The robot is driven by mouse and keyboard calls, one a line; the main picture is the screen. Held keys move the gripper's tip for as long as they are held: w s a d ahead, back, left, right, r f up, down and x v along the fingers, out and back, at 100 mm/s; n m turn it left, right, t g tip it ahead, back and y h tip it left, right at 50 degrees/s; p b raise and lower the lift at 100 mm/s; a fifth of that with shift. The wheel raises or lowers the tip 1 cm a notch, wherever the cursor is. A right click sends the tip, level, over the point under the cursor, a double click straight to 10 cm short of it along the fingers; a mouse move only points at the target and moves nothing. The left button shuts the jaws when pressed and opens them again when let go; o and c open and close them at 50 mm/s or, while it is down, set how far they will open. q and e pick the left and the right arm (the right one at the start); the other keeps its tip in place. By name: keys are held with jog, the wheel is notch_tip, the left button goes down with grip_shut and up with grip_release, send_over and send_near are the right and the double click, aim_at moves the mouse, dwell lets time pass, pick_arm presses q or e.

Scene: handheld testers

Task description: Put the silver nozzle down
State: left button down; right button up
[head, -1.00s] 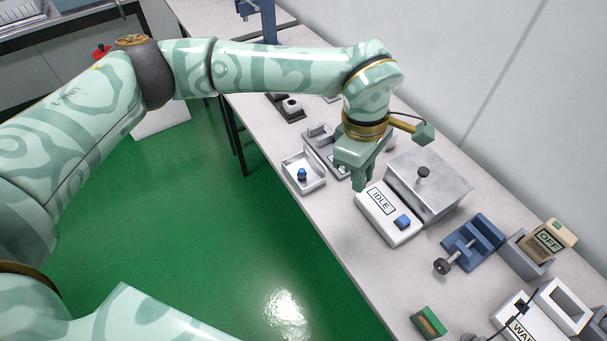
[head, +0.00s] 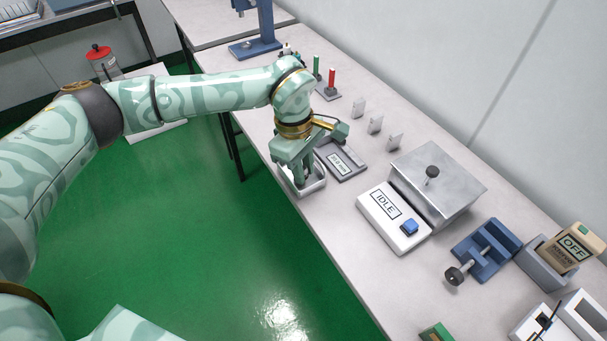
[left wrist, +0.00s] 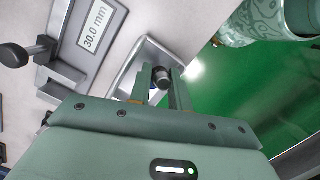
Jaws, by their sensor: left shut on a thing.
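The silver nozzle (left wrist: 161,75) is a small grey cylinder with a dark end, seen between my left fingertips in the left wrist view. My left gripper (left wrist: 163,84) is shut on it. In the head view my left gripper (head: 298,182) points down over a small white tray (head: 320,184) near the table's front edge, and the fingers hide the nozzle there. The tray also shows behind the fingers in the left wrist view (left wrist: 126,80). A bit of blue shows beside the nozzle; I cannot tell whether the nozzle touches the tray. My right gripper is not in view.
A grey gauge reading 30.0 mm (head: 341,161) stands close beside the tray. Upright pale plates (head: 375,124) stand behind. Bare table lies between the gauge and the IDLE box.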

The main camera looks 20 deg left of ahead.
pick_arm(q)
jog(key=shift+s+f, duration=0.2)
jog(key=shift+f, duration=1.05)
jog(key=shift+w+a+r, duration=0.1)
jog(key=shift+w, duration=0.15)
jog(key=shift+s, duration=0.1)
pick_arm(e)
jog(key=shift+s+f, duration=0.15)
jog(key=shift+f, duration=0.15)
pick_arm(q)
jog(key=shift+f, duration=0.5)
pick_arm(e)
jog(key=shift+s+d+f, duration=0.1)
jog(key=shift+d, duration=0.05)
pick_arm(q)
jog(key=c, duration=1.6)
grip_release()
jog(key=shift+s+f, duration=0.1)
jog(key=shift+s, duration=0.05)
